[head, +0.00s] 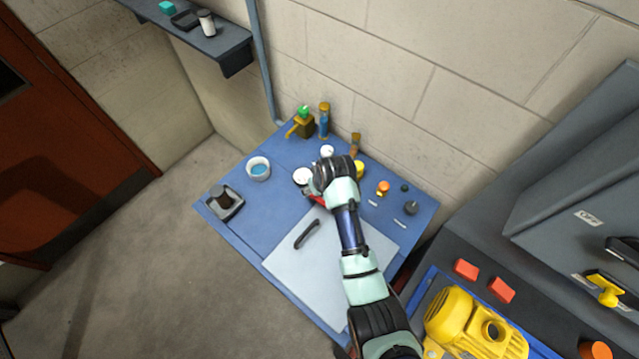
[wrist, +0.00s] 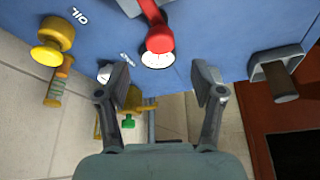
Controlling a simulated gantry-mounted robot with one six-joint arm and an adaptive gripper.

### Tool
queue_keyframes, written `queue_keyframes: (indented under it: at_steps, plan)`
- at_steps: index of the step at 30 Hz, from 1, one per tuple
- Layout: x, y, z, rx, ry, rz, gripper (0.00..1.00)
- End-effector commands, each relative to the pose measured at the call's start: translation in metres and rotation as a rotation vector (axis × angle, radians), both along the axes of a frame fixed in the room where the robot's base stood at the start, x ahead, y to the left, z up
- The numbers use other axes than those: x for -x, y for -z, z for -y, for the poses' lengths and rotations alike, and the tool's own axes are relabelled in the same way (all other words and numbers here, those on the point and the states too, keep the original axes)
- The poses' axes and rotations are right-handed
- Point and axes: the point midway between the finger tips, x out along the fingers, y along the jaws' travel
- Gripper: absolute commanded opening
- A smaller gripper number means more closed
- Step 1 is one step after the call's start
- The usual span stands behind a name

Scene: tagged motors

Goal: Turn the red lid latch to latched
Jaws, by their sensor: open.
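A red lever with a rounded end (wrist: 158,38) shows at the top centre of the wrist view, over the blue bench top and partly over a white dial (wrist: 157,61). It looks like the red lid latch, but I cannot read its setting. In the head view only a sliver of red (head: 318,200) shows beside my gripper (head: 322,183), which hides the rest. In the wrist view my gripper (wrist: 163,85) is open and empty. Its fingers are wide apart, with the lever's end above the gap between them in the picture, apart from both.
A black handle (head: 307,233) lies on the pale mat (head: 290,268). A yellow motor (head: 472,325) is at lower right.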

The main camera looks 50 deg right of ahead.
Motion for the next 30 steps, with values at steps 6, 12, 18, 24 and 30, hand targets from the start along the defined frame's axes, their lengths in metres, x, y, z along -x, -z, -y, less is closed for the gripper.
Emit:
queue_keyframes:
  at_steps: [6,12,18,24,30]
  plan:
    - [0.015,-0.040,-0.005,0.000,0.000,0.001,0.67]
    - [0.019,-0.049,-0.007,-0.001,0.000,-0.001,0.67]
    - [0.019,-0.049,-0.007,-0.001,0.000,-0.001,0.67]
    - [0.019,-0.049,-0.007,-0.001,0.000,-0.001,0.67]
    - [0.012,-0.066,-0.022,0.019,-0.018,0.028,0.67]
